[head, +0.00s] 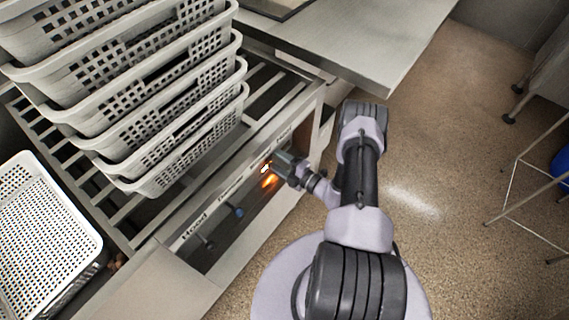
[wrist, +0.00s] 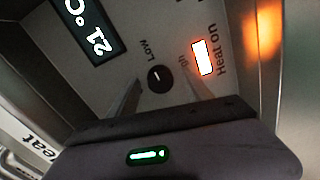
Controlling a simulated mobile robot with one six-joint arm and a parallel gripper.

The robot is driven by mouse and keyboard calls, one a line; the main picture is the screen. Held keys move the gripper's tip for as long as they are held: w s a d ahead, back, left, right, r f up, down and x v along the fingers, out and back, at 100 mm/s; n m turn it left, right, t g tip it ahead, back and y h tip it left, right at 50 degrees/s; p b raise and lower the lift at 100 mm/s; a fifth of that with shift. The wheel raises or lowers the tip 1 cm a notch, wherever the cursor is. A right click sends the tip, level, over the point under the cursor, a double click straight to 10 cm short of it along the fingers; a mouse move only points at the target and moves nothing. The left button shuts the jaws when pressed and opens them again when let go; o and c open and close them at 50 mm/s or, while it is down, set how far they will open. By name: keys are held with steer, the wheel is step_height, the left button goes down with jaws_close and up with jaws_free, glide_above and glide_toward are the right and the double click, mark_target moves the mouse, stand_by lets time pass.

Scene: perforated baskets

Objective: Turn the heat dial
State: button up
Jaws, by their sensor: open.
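The heat dial (wrist: 158,77) is a small round black knob with a white mark, in the middle of the wrist view. "LOW" is printed beside it, with a partly hidden label on its other side. My gripper (wrist: 162,84) is open, its two fingers reaching toward the panel on either side of the dial. I cannot tell whether they touch it. In the head view my gripper (head: 277,161) is at the far end of the front panel (head: 219,228), where it hides the dial.
A lit "Heat on" lamp (wrist: 203,57) and a display (wrist: 88,27) reading 21 °C flank the dial. A blue knob (head: 239,212) sits farther along the panel. Stacked perforated baskets (head: 150,128) stand on the slatted rack. Open floor (head: 440,180) lies to the right.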

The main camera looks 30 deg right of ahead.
steer(key=p+v, duration=0.4)
steer(key=v, duration=1.3)
steer(key=shift+r, duration=0.1)
